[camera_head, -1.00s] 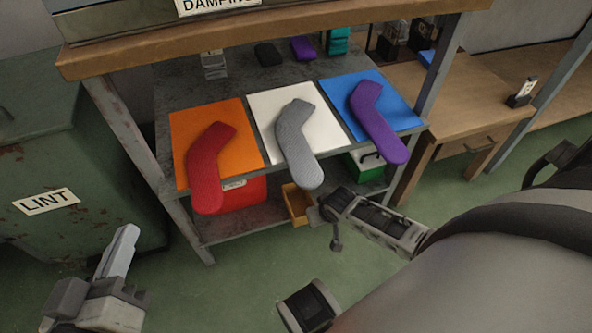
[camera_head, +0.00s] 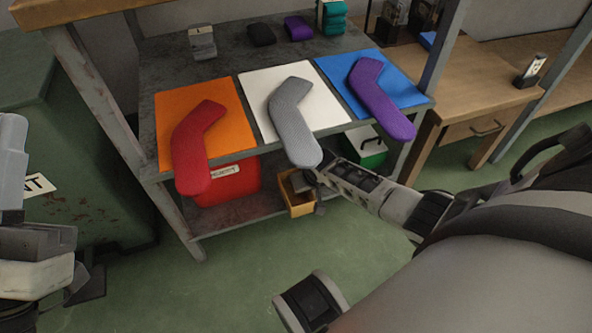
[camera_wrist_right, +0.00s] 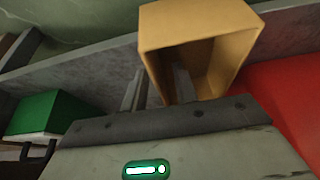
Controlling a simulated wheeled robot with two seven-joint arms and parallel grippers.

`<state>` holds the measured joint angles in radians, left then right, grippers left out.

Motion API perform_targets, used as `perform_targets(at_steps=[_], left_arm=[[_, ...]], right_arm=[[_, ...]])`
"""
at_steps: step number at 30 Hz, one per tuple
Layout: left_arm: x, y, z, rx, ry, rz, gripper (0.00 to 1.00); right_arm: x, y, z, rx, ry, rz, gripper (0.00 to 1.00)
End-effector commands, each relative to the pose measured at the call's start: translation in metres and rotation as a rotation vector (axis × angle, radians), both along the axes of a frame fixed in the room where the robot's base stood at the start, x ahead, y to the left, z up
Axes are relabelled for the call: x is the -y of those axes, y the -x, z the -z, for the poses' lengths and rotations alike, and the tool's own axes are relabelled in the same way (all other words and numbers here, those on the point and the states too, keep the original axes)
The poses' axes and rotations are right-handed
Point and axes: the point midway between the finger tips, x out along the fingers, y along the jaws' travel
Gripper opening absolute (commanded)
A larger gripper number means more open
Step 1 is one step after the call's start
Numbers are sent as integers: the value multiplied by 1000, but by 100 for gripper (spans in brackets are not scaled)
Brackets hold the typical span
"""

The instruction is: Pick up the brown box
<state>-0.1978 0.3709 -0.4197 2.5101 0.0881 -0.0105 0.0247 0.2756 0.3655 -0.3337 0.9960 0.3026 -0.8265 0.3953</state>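The brown box (camera_head: 298,206), a small yellow-brown open box, is on the lower shelf between the red box and the green box. In the right wrist view the brown box (camera_wrist_right: 197,25) has its opening toward the camera. My right gripper (camera_head: 305,183) is at the box and partly covers it. In the right wrist view its fingers (camera_wrist_right: 158,88) are apart, one overlapping the box opening and one left of its left wall; contact is unclear. My left gripper (camera_head: 12,165) is at the left edge, cut off, far from the box; its fingers are unclear.
A red box (camera_head: 235,182) and a green box (camera_head: 366,146) flank the brown box. The upper shelf (camera_head: 190,72) overhangs them, with red, grey and purple sock shapes on coloured mats. A shelf leg (camera_head: 172,222) stands left.

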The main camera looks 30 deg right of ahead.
Motion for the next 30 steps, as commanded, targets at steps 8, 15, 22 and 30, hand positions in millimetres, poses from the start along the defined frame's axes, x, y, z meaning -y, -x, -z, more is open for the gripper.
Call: perform_targets(at_steps=[8,15,22,30], left_arm=[[1,2,-4,38,-8,-2,0],[1,2,-4,35,-8,-1,0],[1,2,-4,35,-8,-1,0],[-2,-6,9,-128,31,3,0]], right_arm=[[0,-1,1,1,0,0,29],[0,-1,1,1,0,0,0],[0,-1,1,2,0,0,0],[1,-1,-17,3,0,1,0]])
